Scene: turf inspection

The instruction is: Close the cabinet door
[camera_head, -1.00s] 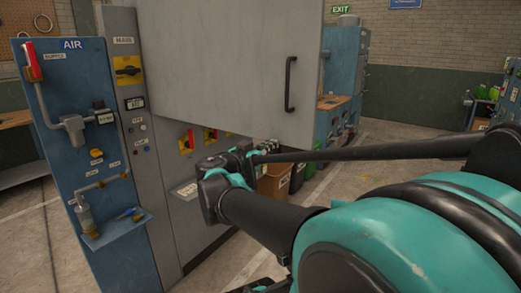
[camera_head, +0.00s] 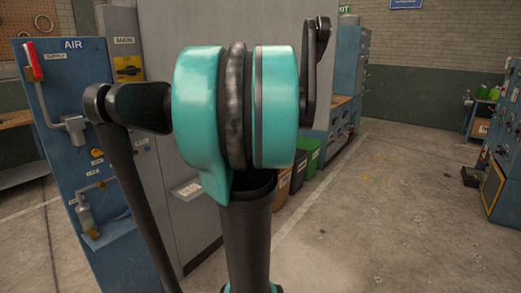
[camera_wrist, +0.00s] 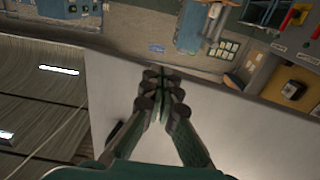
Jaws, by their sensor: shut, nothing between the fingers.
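The cabinet door is a plain light grey panel (camera_head: 155,38) in the head view, largely behind my raised teal and black arm. Its lower part and handle are hidden there, so I cannot tell how far open it stands. In the wrist view a broad pale panel (camera_wrist: 240,125), apparently the door, fills the area behind my gripper. A dark bar (camera_wrist: 116,132), perhaps its handle, shows left of the fingers. My gripper (camera_wrist: 164,84) is shut and empty, its fingertips together in front of the panel near its upper edge. I cannot tell whether they touch it. The head view does not show the gripper.
A blue AIR panel (camera_head: 72,125) with valves and pipes stands left of the cabinet. Several bins, including a green one (camera_head: 308,155), stand beyond it. A blue machine (camera_head: 500,150) is at the right. The floor (camera_head: 390,220) between is clear.

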